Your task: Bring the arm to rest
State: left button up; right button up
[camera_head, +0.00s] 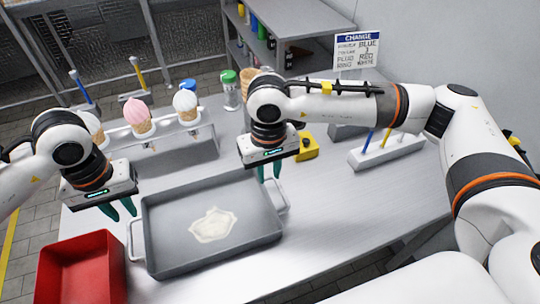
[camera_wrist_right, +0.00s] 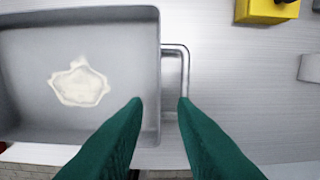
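My right gripper (camera_head: 268,172) hangs over the table beside the right end of the grey tray (camera_head: 165,262). Its green fingers (camera_wrist_right: 160,105) are apart in the right wrist view, with nothing between them but the tray's handle and table below. My left gripper (camera_head: 122,208) hangs near the tray's left side, its green fingers pointing down with a gap between them and nothing seen held. A cream-coloured patch (camera_head: 213,226) lies in the tray and also shows in the right wrist view (camera_wrist_right: 80,87).
A rack (camera_head: 180,128) with ice-cream cones (camera_head: 140,117) stands at the back left. A red bin (camera_head: 82,272) is at front left. A yellow block (camera_head: 307,146) and a white holder (camera_head: 388,152) with blue and yellow sticks are at right. The table's right front (camera_head: 340,215) is clear.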

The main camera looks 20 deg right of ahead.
jog(key=shift+r, duration=1.2)
